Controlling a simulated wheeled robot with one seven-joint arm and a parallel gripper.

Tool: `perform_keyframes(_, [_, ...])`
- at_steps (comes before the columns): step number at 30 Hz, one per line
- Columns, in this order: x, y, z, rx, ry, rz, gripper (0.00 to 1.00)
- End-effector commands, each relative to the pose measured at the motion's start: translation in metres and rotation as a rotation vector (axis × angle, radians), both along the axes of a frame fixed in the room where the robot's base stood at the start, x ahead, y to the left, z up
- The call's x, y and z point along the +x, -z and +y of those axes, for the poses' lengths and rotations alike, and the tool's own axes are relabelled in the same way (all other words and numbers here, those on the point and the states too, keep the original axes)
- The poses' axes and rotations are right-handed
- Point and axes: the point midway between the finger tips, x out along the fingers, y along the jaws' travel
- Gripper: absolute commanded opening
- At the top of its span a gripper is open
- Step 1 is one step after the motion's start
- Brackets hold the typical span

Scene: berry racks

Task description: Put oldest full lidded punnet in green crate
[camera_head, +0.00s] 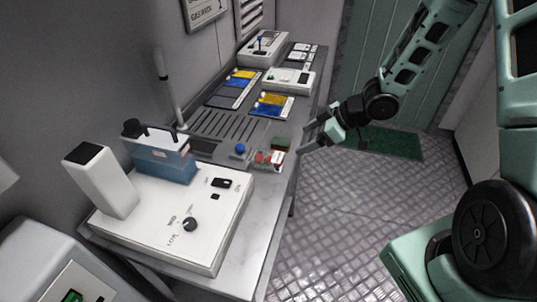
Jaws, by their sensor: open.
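No lidded punnet and no green crate can be made out in the head view. My gripper (313,138) is open and appears empty, at the right edge of a long grey bench (262,222). A small red, white and green item (270,159) lies on the bench just left of and below my gripper. A small green block (281,143) is beside it. I cannot tell what these are. My gripper appears apart from both.
A white control box (165,215) with a knob and a blue-tinted tank (160,160) fill the near bench. A blue ball (240,149) and yellow-blue panels (272,104) lie farther back. A green mat (395,143) lies on the open floor.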

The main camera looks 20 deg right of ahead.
Motion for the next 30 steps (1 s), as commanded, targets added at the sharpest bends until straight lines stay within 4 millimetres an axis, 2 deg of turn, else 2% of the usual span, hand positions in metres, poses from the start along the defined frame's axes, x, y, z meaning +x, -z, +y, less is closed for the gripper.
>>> perform_keyframes(15, [0.040, 0.069, 0.057, 0.004, -0.008, -0.001, 0.80])
perform_keyframes(25, [0.053, 0.087, 0.073, 0.004, -0.006, -0.001, 0.80])
perform_keyframes(30, [0.067, 0.101, 0.088, 0.003, -0.006, -0.001, 0.80])
